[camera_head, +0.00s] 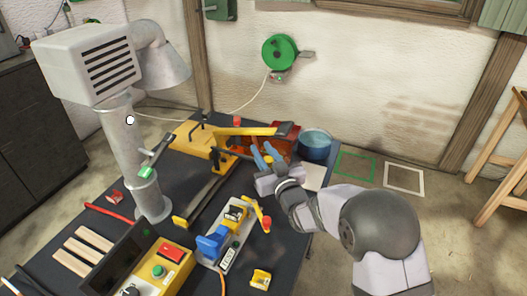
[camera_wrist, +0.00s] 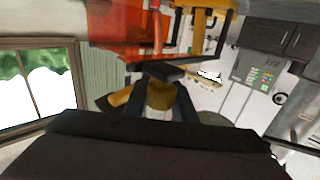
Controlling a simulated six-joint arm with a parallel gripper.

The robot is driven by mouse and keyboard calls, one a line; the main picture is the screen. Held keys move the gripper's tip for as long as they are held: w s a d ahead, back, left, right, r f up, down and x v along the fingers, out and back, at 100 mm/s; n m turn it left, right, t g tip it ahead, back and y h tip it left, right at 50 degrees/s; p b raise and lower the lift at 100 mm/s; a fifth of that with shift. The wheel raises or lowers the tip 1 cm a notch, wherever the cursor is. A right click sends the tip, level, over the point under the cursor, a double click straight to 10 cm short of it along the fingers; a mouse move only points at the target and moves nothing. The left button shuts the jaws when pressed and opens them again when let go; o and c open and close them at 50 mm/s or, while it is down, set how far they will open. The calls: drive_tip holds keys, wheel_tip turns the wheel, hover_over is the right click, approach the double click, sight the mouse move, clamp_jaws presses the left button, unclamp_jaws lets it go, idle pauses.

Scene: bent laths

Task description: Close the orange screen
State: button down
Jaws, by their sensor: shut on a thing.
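The orange screen (camera_head: 244,146) is a see-through panel on the yellow and black machine at the back of the bench. It spans the top left of the wrist view (camera_wrist: 118,38), seen close up. My gripper (camera_head: 262,160) is at the front of the screen, with its fingers pointing towards the machine. In the wrist view its dark fingers (camera_wrist: 160,98) are shut on a yellow-brown round handle (camera_wrist: 160,95). A dark bar lies just beyond the handle. Its join to the screen is partly hidden, and so is the screen's lower edge.
A blue pot (camera_head: 315,145) stands right of the machine. A grey fume hood column (camera_head: 135,160) rises at the left. A control box (camera_head: 160,268), a blue and yellow tool (camera_head: 218,240) and wooden laths (camera_head: 82,251) lie in front. A green cable reel (camera_head: 279,52) hangs on the wall.

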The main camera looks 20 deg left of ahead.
drive_tip(key=s+b, duration=0.5)
drive_tip(key=s, duration=1.6)
drive_tip(key=shift+f, duration=0.15)
drive_tip(key=c, duration=1.6)
unclamp_jaws()
drive_tip(key=shift+o, duration=0.7)
drive_tip(key=shift+s, duration=0.15)
